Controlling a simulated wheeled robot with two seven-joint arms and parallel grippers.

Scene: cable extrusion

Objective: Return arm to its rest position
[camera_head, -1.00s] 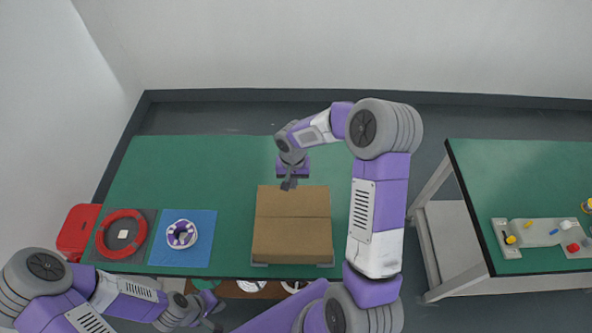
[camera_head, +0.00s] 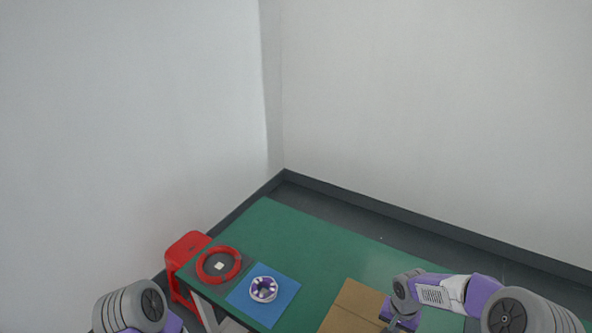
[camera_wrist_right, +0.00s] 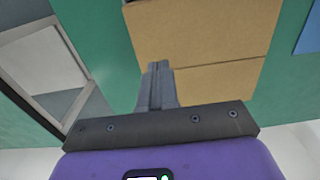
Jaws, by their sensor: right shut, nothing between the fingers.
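My right arm (camera_head: 445,292) comes in from the lower right in the head view, over the green table near a brown cardboard box (camera_head: 350,308). My right gripper (camera_wrist_right: 158,68) shows in the right wrist view with its two fingers together and nothing between them. The box also fills the upper middle of that view (camera_wrist_right: 205,30), beyond the fingertips. They look apart from it, though the gap is hard to judge. Of my left arm, only a part (camera_head: 135,308) shows at the bottom left in the head view; its gripper is out of frame.
The green table (camera_head: 330,245) carries a red ring (camera_head: 236,268) on a dark mat, and a white and purple spool (camera_head: 263,289) on a blue mat (camera_head: 285,306). A red stool (camera_head: 186,249) stands at the table's left end. The table's far part is clear.

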